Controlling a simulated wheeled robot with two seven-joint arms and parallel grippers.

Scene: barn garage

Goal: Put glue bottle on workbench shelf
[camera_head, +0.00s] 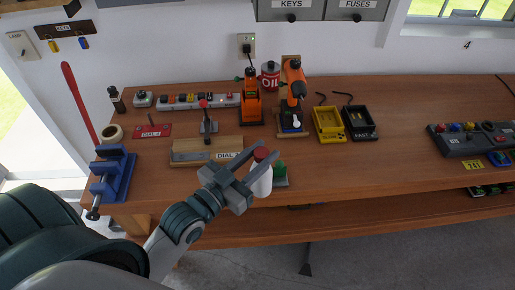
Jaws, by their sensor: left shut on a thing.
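The glue bottle (261,181) is white with a red cap and is upright near the front edge of the workbench. My left gripper (268,158) is shut on the bottle, with its fingers around the upper part. I cannot tell whether the bottle touches the bench top. The workbench (380,165) is brown wood. Its lower shelf (240,232) shows below the top's front edge, partly behind my left arm. My right gripper is not in view.
A green item (280,176) stands right beside the bottle. A wooden dial box (195,150), a blue vise (112,175), drills (293,85), yellow (328,124) and black chargers and a control panel (470,138) stand on the bench. The middle right of the top is clear.

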